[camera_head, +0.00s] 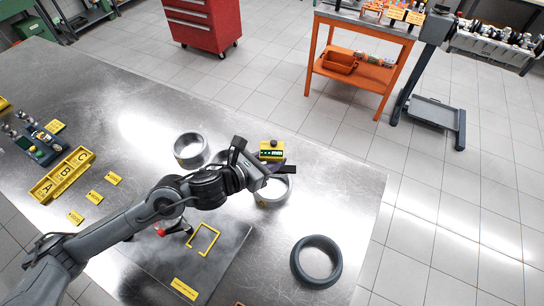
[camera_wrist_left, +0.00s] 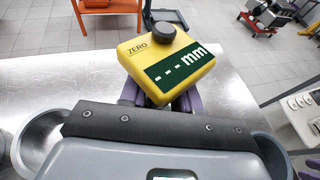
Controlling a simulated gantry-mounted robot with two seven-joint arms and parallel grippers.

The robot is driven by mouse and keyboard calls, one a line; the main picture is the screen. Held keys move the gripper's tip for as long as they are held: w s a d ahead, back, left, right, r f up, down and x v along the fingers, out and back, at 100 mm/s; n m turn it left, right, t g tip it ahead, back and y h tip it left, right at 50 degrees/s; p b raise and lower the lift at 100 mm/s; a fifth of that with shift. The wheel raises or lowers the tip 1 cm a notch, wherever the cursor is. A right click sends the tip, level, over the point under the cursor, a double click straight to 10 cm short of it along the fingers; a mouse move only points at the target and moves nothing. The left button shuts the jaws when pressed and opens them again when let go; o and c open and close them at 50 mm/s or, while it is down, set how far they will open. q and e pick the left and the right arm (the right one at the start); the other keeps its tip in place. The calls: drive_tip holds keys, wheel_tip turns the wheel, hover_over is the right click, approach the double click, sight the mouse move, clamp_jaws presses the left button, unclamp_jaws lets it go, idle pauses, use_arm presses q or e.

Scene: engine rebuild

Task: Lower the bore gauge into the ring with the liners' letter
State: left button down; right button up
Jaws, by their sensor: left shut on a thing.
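My left gripper (camera_head: 270,170) is shut on the bore gauge, whose yellow head (camera_head: 271,151) stands above the fingers. In the left wrist view the gauge head (camera_wrist_left: 168,62) shows a black knob, "ZERO" and dashes before "mm". A metal ring (camera_head: 272,197) lies below the gripper, partly hidden by it. A second metal ring (camera_head: 189,150) lies to the left, and a darker ring (camera_head: 316,262) lies at the lower right. The gauge's lower end is hidden, so I cannot tell whether it is inside a ring. No letter is readable on the rings. My right gripper is not in view.
A yellow tray (camera_head: 50,188) lettered A, B, C lies at the left with small yellow labels nearby. A dark mat (camera_head: 222,262) with a yellow outline lies at the front; a red-tipped item (camera_head: 163,232) is partly behind my arm. The table's right edge is clear.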

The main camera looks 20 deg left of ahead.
use_arm(q)
drive_tip(key=shift+f+b, duration=1.25)
drive_tip(key=shift+f, duration=0.65)
drive_tip(key=shift+f+b, duration=1.6)
drive_tip(key=shift+b, duration=0.3)
drive_tip(key=shift+f+b, duration=0.25)
drive_tip(key=shift+b, duration=0.15)
drive_tip(key=c, duration=0.7)
unclamp_jaws()
drive_tip(key=shift+c, duration=0.2)
drive_tip(key=shift+f, duration=0.15)
